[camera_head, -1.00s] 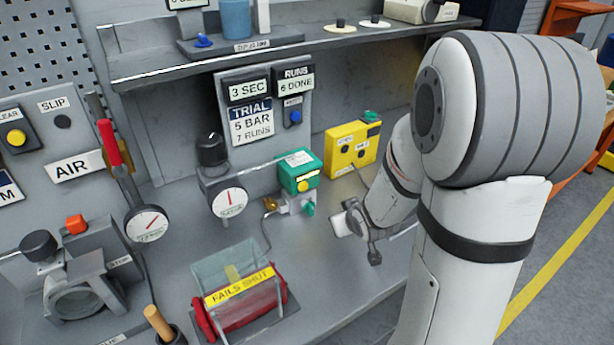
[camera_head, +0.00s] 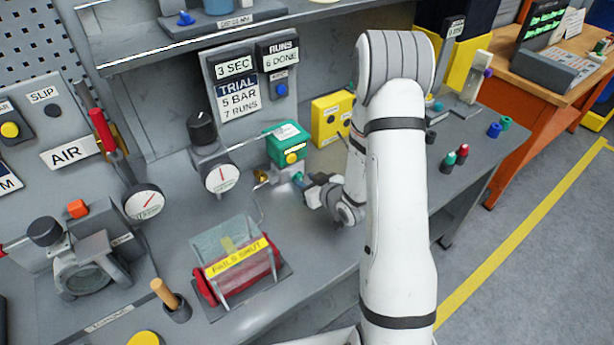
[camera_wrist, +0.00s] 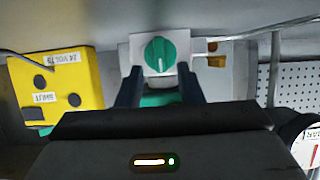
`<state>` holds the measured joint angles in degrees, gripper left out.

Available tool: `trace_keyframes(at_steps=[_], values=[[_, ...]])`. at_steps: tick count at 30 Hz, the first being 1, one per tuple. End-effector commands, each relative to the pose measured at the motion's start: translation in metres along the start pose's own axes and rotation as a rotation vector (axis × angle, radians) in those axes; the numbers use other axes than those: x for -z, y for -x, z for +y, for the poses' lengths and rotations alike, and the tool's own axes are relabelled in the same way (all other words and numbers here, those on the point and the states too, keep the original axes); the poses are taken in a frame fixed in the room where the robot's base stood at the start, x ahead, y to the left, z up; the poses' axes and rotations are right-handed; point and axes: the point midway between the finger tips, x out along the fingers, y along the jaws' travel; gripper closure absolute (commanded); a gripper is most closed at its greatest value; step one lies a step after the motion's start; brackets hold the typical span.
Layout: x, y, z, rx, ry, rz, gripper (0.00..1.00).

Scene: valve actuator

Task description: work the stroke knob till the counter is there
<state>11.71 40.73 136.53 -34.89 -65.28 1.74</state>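A green round knob (camera_wrist: 160,53) with a pale pointer line sits on a light plate in the wrist view, just beyond my fingertips. In the head view it is a small green spot (camera_head: 298,177) below the green box (camera_head: 288,144), partly hidden by my gripper (camera_head: 309,188). My gripper (camera_wrist: 162,82) is open, its two dark fingers on either side of the knob's line and seemingly short of it. The counter (camera_head: 283,52) reads "RUNS 6 DONE". The trial card (camera_head: 239,97) reads 5 bar, 7 runs.
The yellow box (camera_head: 331,119) stands close beside the green box. A round gauge (camera_head: 221,177) and a red cylinder under a "FAILS SHUT" guard (camera_head: 236,262) are to the left.

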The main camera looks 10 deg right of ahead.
Motion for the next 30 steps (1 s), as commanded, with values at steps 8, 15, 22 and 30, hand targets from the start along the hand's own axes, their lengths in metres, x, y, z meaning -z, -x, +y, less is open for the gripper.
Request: trace_keyframes(at_steps=[8, 15, 22, 30], values=[[0.000, -0.020, 0.000, -0.001, 0.000, -0.001, 0.66], [0.000, -0.021, 0.000, -0.001, 0.000, -0.001, 0.67], [0.000, -0.020, 0.001, -0.002, 0.000, 0.000, 0.86], [0.001, -0.021, 0.001, -0.003, 0.001, 0.001, 1.00]])
